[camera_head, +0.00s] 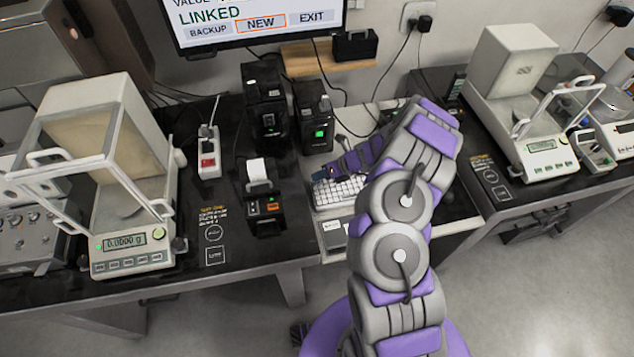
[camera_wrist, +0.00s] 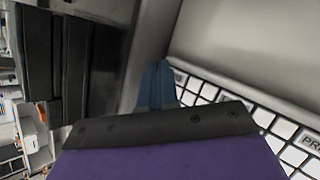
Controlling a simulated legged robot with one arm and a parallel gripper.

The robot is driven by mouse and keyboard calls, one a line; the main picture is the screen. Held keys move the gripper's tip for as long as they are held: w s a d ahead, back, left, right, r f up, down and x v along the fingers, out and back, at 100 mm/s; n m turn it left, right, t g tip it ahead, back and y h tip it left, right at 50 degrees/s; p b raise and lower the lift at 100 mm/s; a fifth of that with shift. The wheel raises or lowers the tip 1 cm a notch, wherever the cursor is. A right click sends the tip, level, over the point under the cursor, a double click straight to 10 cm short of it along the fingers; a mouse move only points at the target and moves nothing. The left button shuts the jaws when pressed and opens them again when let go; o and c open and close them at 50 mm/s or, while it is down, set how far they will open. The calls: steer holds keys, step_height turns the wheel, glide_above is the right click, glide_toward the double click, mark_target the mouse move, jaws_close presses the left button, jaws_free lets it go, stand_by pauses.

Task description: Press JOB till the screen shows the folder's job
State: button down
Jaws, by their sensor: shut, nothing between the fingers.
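The screen (camera_head: 230,30) at the top of the head view shows LINKED in green, with BACKUP, NEW and EXIT below; NEW is outlined in orange. Its upper part is cut off. A white keyboard (camera_head: 338,192) lies on the middle table, partly behind my arm. My gripper (camera_head: 322,176) is at the keyboard's back left edge. In the wrist view its blue fingertips (camera_wrist: 157,85) are together and empty, beside the keyboard's white keys (camera_wrist: 265,118). One key at the right edge begins with PR. I cannot make out a JOB key or the folder.
A left balance (camera_head: 135,225) reads 0.0000 g, and another balance (camera_head: 540,145) stands on the right table. A small printer (camera_head: 262,205) and two dark boxes with lights (camera_head: 314,120) stand left of and behind the keyboard. A power strip (camera_head: 208,155) lies further left.

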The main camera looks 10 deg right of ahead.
mark_target(320, 182)
steer(key=shift+f, duration=0.1)
steer(key=shift+f, duration=0.25)
steer(key=shift+f, duration=0.4)
stand_by(0.7)
steer(key=shift+r, duration=0.1)
steer(key=shift+r+p, duration=0.7)
steer(key=shift+r, duration=0.05)
step_height(320, 182, up, 5)
steer(key=p, duration=0.4)
stand_by(0.3)
stand_by(0.7)
